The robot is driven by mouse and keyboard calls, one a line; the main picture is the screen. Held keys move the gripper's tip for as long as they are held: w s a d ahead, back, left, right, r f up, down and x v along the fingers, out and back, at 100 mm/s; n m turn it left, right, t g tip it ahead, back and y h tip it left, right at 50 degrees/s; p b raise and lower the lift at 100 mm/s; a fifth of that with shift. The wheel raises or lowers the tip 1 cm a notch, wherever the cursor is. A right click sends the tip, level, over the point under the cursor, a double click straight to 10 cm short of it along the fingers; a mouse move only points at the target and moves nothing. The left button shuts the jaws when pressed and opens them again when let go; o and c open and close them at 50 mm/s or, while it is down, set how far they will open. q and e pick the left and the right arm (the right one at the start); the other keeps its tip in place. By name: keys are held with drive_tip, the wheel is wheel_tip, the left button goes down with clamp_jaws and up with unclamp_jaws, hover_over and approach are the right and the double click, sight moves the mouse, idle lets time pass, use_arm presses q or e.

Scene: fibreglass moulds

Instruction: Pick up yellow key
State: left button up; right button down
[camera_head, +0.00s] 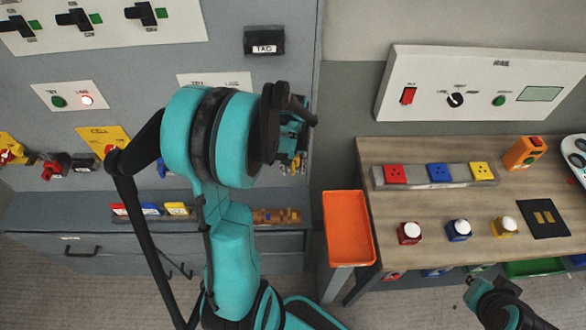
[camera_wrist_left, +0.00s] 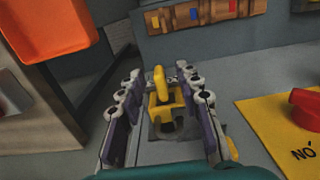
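The yellow key (camera_wrist_left: 160,82) stands out of a yellow square piece (camera_wrist_left: 165,108) in the left wrist view. My left gripper (camera_wrist_left: 162,78) is open, with one finger on each side of the key and visible gaps between. In the head view, my left gripper (camera_head: 296,140) is at the right edge of the grey cabinet, largely hidden by its own arm, and the key cannot be made out clearly. Part of my right arm shows at the lower right of the head view, its end (camera_head: 485,290) apart from the table; its finger state is unclear.
A wooden rack (camera_head: 276,216) with coloured parts sits on the cabinet ledge. An orange tray (camera_head: 347,228) hangs beside the wooden table (camera_head: 400,225). A yellow plate with a red knob (camera_wrist_left: 305,110) is close to the left gripper's right side.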

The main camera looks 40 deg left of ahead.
use_arm(q)
clamp_jaws()
